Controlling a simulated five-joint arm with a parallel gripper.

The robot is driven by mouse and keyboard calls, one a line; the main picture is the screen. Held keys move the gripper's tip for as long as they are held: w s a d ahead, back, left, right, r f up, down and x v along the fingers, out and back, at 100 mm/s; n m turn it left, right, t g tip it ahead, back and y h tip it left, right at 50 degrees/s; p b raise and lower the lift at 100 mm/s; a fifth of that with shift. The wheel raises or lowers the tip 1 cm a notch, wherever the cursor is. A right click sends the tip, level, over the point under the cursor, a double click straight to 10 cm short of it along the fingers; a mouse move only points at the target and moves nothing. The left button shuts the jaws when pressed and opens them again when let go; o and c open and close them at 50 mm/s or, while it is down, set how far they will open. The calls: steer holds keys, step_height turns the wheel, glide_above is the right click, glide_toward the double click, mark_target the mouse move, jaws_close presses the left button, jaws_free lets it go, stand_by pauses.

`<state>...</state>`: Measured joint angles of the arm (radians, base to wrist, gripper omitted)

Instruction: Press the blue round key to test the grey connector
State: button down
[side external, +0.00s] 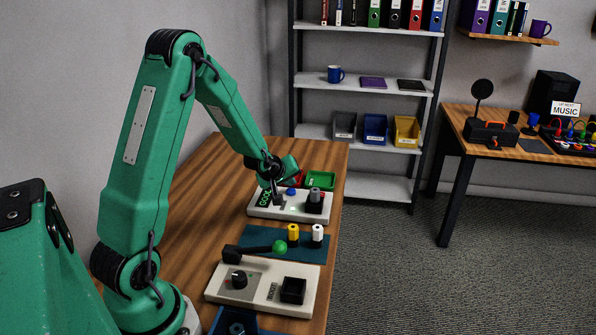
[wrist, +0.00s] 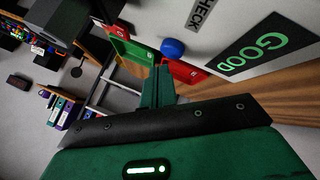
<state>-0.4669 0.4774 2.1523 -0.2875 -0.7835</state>
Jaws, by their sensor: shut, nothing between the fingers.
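The pale test box (side external: 268,213) stands on the wooden table. Its dark display (wrist: 262,48) reads GOOD in green letters. The blue round key (side external: 291,191) is on top of the box; it also shows in the wrist view (wrist: 172,48). The grey connector (side external: 314,201) stands upright at the right end of the box. My gripper (side external: 277,196) is low over the box, just left of the blue key. In the wrist view the gripper's green fingers (wrist: 160,72) are shut and empty, with their tips close to the key. I cannot tell whether they touch it.
A green bin (side external: 320,180) and a red bin (wrist: 188,72) are behind the box. Nearer are a teal mat (side external: 262,238) with yellow (side external: 293,235) and white (side external: 317,235) connectors, a cable with a green ball (side external: 279,247), and another pale box (side external: 255,300). The table's left side is clear.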

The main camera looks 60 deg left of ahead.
mark_target(289, 192)
steer(key=shift+r, duration=2.5)
steer(key=s+d+r+m+h, duration=0.2)
steer(key=s+d+r+m, duration=0.55)
steer(key=d+r, duration=0.5)
steer(key=s+d+r+m+g+h, duration=0.1)
steer(key=s+d+m, duration=0.2)
steer(key=s+d, duration=0.2)
steer(key=s+d+m+g+h, duration=0.1)
steer(key=s+d+m, duration=0.3)
steer(key=s, duration=0.7)
steer(key=shift+s+d+r+g, duration=0.2)
steer(key=shift+d+r+g, duration=0.15)
steer(key=shift+d, duration=0.55)
